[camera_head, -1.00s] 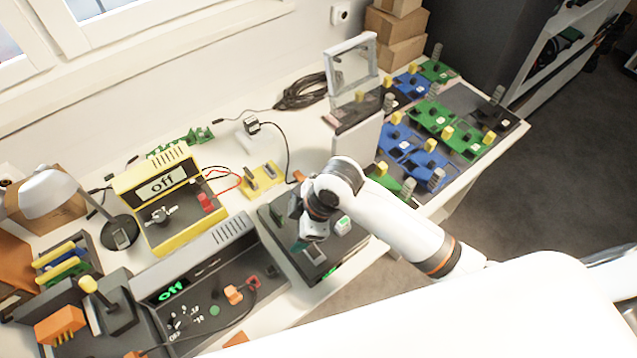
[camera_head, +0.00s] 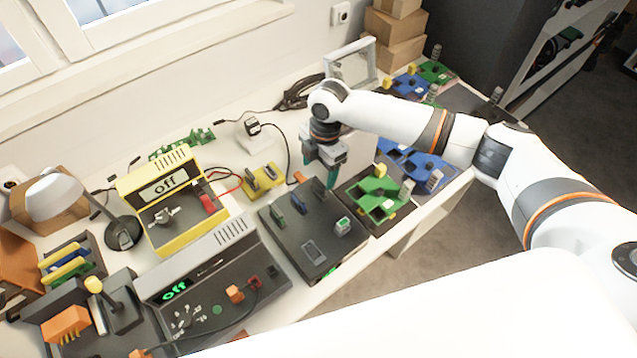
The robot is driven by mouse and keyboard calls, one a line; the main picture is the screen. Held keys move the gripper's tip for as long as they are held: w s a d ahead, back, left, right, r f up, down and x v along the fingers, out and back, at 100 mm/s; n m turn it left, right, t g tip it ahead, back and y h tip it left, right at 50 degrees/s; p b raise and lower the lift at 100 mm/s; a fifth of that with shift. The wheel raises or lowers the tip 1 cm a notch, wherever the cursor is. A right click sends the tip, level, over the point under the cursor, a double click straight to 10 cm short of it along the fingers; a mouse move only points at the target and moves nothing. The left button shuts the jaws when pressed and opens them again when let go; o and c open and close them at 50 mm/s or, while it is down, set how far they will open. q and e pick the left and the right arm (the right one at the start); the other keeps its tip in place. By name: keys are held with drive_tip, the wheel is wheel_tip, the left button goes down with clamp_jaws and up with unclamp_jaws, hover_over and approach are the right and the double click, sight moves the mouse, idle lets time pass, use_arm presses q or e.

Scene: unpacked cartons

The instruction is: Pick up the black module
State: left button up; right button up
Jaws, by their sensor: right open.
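Several board modules with upright knobs lie on the right part of the table: green modules (camera_head: 378,196), blue modules (camera_head: 428,166) and a dark, near-black one (camera_head: 464,101) at the far right end. I cannot tell for certain which one is the black module, as my right arm covers much of this group. My right gripper (camera_head: 328,176) points down with its teal fingers, open, above the back right corner of a dark box (camera_head: 283,243), left of the nearest green module. I see nothing between its fingers. My left gripper is not in view.
The dark box has small upright pieces and a green-white button. A yellow "off" device (camera_head: 163,205) and a grey "off" console (camera_head: 215,270) stand to the left. A grey-framed clear panel (camera_head: 351,65), a cable coil (camera_head: 297,95) and cartons (camera_head: 393,35) are behind.

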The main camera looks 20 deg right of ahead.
sight(319, 181)
drive_tip(key=shift+a+f+p, duration=0.1)
drive_tip(key=shift+f+p, duration=0.75)
drive_tip(key=shift+f, duration=2.2)
drive_tip(key=c, duration=1.3)
wheel_tip(319, 181, up, 9)
drive_tip(key=shift+f+b, duration=0.1)
drive_tip(key=shift+b, duration=0.75)
drive_tip(key=shift+r, duration=0.7)
